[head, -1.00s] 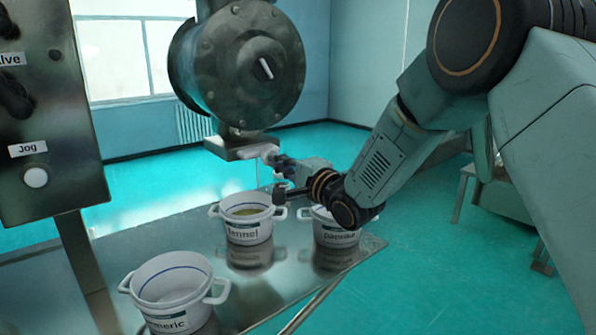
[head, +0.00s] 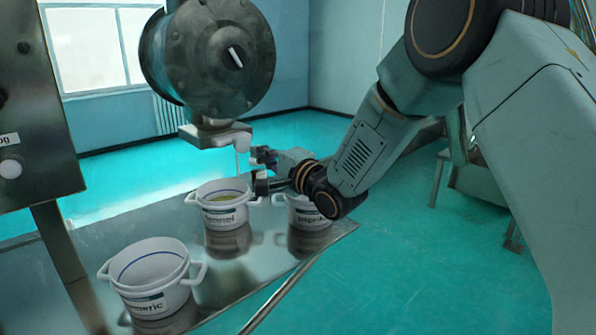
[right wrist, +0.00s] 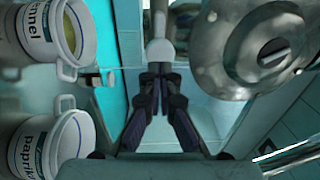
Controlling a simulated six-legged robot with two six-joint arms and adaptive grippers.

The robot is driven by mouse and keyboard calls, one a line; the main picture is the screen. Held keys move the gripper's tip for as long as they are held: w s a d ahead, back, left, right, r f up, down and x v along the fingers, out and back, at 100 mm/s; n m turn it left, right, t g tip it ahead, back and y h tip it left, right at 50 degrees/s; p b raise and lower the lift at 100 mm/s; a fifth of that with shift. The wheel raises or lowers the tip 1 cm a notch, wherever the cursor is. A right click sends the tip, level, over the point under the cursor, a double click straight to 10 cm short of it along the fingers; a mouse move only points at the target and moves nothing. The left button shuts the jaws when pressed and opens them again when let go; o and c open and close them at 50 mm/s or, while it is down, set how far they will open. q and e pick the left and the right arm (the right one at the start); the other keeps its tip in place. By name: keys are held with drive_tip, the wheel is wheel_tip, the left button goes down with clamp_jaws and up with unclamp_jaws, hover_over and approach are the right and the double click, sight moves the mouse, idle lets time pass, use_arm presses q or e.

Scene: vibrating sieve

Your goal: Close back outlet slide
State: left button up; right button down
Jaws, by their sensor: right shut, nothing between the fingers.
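The metal outlet (head: 205,137) hangs under the round sieve drum (head: 218,60). A pale slide piece (head: 241,138) shows at its right edge. In the right wrist view the white rounded end of the slide (right wrist: 160,50) lies straight ahead of my fingertips. My right gripper (head: 258,168) is beside the outlet, just right of and below the slide piece. It also shows in the right wrist view (right wrist: 160,72), shut and empty, its tips at or very near the white end. I cannot tell whether they touch. My left gripper is not in view.
A fennel pot (head: 222,216) with yellowish contents stands below the outlet, a paprika pot (head: 310,216) under my right forearm. A turmeric pot (head: 152,295) stands front left on the metal table (head: 250,275). A control box (head: 40,150) is at the left.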

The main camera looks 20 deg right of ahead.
drive_tip(key=v, duration=1)
drive_tip(key=shift+f+b, duration=0.25)
drive_tip(key=shift+b, duration=0.15)
